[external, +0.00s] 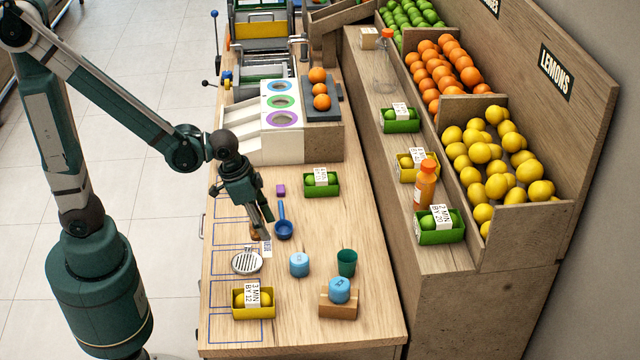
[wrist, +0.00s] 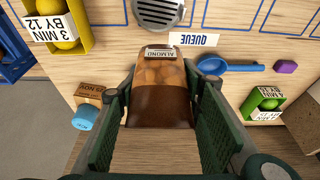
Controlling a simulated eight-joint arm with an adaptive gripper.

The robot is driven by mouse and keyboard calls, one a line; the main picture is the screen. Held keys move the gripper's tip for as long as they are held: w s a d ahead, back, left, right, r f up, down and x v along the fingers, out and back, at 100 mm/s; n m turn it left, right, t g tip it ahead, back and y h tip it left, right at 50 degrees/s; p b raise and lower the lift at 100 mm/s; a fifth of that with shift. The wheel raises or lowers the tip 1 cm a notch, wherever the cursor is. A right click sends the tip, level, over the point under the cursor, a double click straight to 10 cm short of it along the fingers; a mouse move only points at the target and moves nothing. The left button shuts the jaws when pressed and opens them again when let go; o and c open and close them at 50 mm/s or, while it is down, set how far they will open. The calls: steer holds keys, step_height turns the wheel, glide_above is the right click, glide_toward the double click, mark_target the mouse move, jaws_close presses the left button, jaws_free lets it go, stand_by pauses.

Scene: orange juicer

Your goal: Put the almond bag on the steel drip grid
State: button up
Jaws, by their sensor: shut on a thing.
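The almond bag (wrist: 161,72), clear with nuts above and brown below, has a white ALMOND label and sits between my fingers in the wrist view. My gripper (wrist: 160,104) is shut on it. In the external view my gripper (external: 263,222) points down over the left part of the counter, and only a small brown bit of the bag (external: 255,236) shows beside the fingers. The round slotted steel drip grid (external: 247,262) lies just nearer the camera than the bag. It also shows at the top of the wrist view (wrist: 159,10), partly cut off and apart from the bag.
A blue scoop (external: 283,229) lies close to the right of my gripper, by a QUEUE label (external: 267,247). A blue-lidded jar (external: 299,264), a green cup (external: 346,262) and a yellow lemon tray (external: 240,307) stand nearby. Blue outlines mark the counter's left side.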

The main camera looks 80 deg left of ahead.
mark_target(246, 261)
steer(key=shift+s+d+f, duration=0.15)
steer(key=shift+s+d, duration=0.15)
steer(key=shift+s, duration=0.4)
steer(key=shift+f+b, duration=0.7)
steer(key=shift+f, duration=2.2)
steer(key=shift+f+b, duration=0.55)
steer(key=shift+f, duration=1.55)
steer(key=shift+f, duration=0.15)
steer(key=o, duration=0.9)
steer(key=shift+r, duration=0.3)
